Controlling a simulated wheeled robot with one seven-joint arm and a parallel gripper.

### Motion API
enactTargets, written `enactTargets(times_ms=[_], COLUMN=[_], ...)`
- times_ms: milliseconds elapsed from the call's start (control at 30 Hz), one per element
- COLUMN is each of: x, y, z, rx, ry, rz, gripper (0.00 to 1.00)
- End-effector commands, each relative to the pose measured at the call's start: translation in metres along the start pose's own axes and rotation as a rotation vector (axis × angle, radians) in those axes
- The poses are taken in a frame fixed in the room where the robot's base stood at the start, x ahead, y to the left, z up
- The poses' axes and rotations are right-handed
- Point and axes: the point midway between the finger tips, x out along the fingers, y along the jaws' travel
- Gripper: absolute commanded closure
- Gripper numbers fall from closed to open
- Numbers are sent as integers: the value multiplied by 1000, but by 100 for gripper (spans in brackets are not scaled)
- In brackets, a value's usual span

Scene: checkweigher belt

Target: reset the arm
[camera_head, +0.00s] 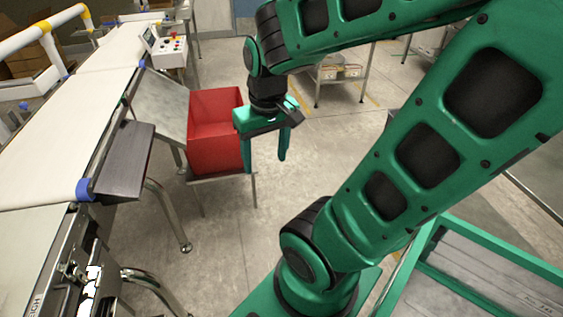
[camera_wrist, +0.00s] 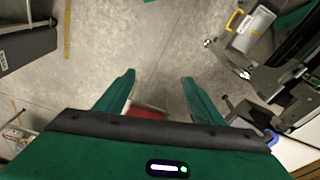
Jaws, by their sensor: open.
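My gripper (camera_head: 266,152) hangs at the end of my green arm, fingers pointing down, in front of and partly over the right side of the red bin in the head view. In the wrist view my gripper (camera_wrist: 159,84) shows its two green fingers spread apart with nothing between them but grey floor. The gripper is open and empty. My arm is folded, with its elbow out of the top of the head view.
A red bin (camera_head: 214,135) stands on a low stand beside the white conveyor belt (camera_head: 60,130). A control box (camera_head: 168,52) with buttons stands behind. A metal table (camera_head: 340,72) stands at the back. Concrete floor (camera_head: 300,170) is open beside the bin.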

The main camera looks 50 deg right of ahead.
Motion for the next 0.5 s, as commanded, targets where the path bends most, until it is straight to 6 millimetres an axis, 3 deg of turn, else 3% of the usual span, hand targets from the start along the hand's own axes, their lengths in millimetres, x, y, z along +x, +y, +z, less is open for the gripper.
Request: enactTargets(times_ms=[100, 200, 500], x=[-12, -17, -19], y=[26, 35, 37], z=[38, 56, 62], rx=[132, 187, 205], ry=[-87, -132, -150], rz=[-2, -6, -8], gripper=[38, 38, 38])
